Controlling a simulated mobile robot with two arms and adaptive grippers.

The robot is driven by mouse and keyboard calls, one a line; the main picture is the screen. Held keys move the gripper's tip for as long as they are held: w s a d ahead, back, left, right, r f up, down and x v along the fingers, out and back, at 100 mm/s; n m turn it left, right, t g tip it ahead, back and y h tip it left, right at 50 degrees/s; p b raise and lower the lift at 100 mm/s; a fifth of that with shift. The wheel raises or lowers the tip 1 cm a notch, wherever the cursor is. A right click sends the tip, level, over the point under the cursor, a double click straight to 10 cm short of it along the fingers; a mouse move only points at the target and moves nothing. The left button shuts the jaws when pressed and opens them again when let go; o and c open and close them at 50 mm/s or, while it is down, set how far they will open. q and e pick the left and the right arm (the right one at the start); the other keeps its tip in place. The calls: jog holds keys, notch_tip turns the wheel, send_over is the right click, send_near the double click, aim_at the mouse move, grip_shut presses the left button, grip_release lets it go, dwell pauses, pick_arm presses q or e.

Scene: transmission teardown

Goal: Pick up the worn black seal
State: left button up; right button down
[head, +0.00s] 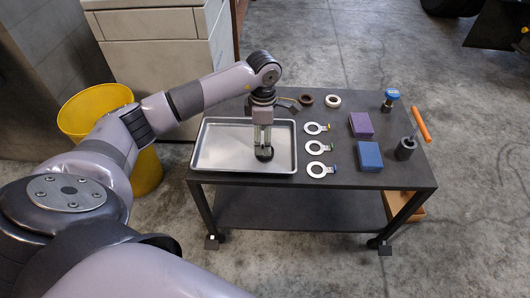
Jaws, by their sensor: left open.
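The black seal (264,155) is a small dark ring in the metal tray (217,158), right of the tray's middle. My left gripper (263,147) points straight down over the tray, its fingertips right at the seal. Its jaws are open; whether the fingers touch the seal cannot be made out. The fingers hide part of the seal. My right gripper is not in view.
A yellow bin (92,106) stands left.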

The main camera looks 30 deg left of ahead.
pick_arm(q)
notch_tip(320, 180, down, 4)
jog(key=shift+w+d+b, duration=0.1)
jog(key=shift+d+b, duration=0.05)
jog(key=shift+b, duration=0.2)
jog(key=shift+f, duration=0.5)
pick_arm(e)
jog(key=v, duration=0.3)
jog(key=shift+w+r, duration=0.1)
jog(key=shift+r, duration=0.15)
pick_arm(q)
jog(key=shift+c, duration=0.3)
jog(key=c, duration=1)
jog(key=shift+r, duration=0.1)
jog(key=shift+c, duration=0.2)
